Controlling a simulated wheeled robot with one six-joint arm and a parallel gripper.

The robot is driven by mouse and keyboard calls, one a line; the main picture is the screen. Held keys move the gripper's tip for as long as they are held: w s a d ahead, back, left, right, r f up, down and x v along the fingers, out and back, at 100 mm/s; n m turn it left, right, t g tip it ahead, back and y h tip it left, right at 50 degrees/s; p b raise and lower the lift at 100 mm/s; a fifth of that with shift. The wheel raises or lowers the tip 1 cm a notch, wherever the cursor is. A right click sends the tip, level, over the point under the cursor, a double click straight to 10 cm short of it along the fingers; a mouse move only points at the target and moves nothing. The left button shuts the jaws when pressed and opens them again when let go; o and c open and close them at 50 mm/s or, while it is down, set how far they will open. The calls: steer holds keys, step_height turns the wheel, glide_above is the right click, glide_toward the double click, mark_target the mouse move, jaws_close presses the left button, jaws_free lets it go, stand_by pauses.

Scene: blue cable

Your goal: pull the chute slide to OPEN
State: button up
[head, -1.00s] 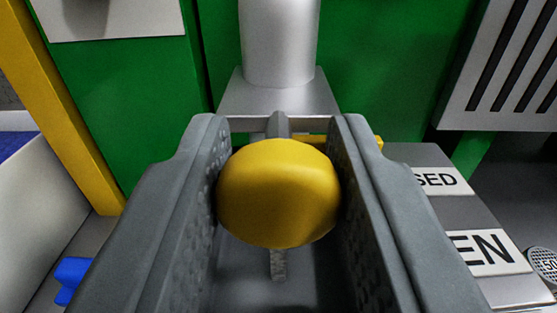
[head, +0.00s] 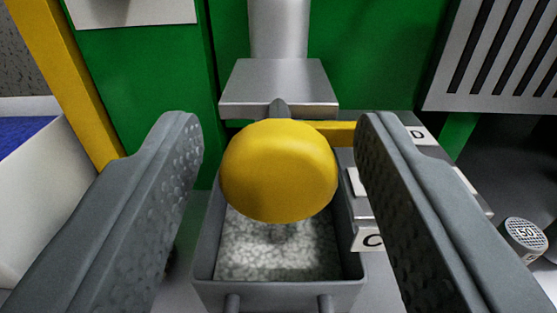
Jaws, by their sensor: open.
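The chute slide's rounded yellow knob (head: 279,170) is in the middle of the head view, on a dark stem below the metal chute (head: 278,85). My gripper (head: 280,125) is open, with one finger on each side of the knob. A yellow pointer bar (head: 335,132) runs right from behind the knob to the right finger. The label plates (head: 368,238) beside it are mostly covered by that finger; only a "D" and a "C" show, so the pointed-at word is hidden.
A grey bin (head: 207,255) of pale granules stands below the knob. A green panel (head: 375,60) is behind, with a slatted grey vent (head: 495,60) at upper right. A white-walled container (head: 40,190) and yellow post (head: 75,85) are left.

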steer(key=s, duration=1.7)
steer(key=s+d+r, duration=0.4)
steer(key=s+r, duration=0.4)
steer(key=s, duration=0.1)
steer(key=s+d+r, duration=0.4)
steer(key=s+r, duration=0.4)
steer(key=s, duration=0.2)
steer(key=s+d+r, duration=0.4)
steer(key=s+r, duration=0.5)
steer(key=shift+s+d+g, duration=0.25)
steer(key=shift+s+g, duration=0.05)
